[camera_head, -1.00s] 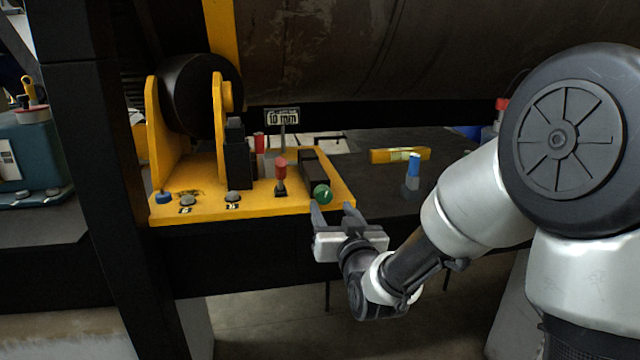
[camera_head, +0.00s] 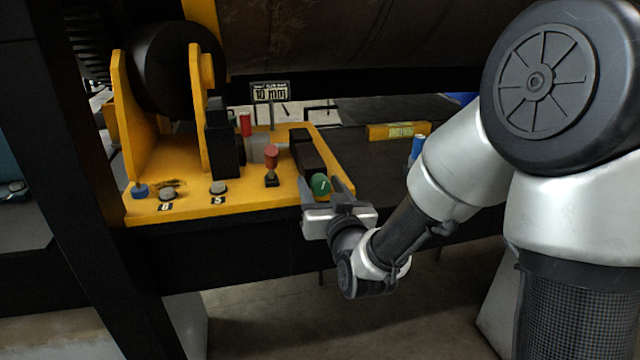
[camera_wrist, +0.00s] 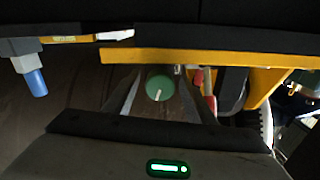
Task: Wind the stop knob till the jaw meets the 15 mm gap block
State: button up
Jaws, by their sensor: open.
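The stop knob is a green round knob (camera_head: 320,185) with a white line, on the front end of a black housing (camera_head: 309,154). My gripper (camera_head: 323,190) is open at the knob, its fingers on either side. In the wrist view the knob (camera_wrist: 159,88) shows centred between the spread fingers (camera_wrist: 160,96); contact cannot be told. A grey block (camera_head: 264,149) lies left of the housing, partly hidden. No 15 mm mark is readable, so I cannot tell which piece is the gap block or whether the jaw touches it.
A sign reading 10 mm (camera_head: 270,92) stands behind the housing. A red-topped lever (camera_head: 271,158) rises from the yellow base (camera_head: 180,207), left of the knob. A blue-topped piece (camera_head: 417,147) and a yellow level (camera_head: 397,131) lie on the dark bench to the right.

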jog(key=c, duration=1)
jog(key=shift+f+m+b, duration=0.15)
jog(key=shift+m+b, duration=0.75)
jog(key=shift+b, duration=0.3)
jog(key=shift+r+m, duration=0.2)
jog(key=shift+m, duration=0.5)
jog(key=o, duration=1)
jog(key=shift+f+b, duration=0.1)
jog(key=shift+b, duration=0.2)
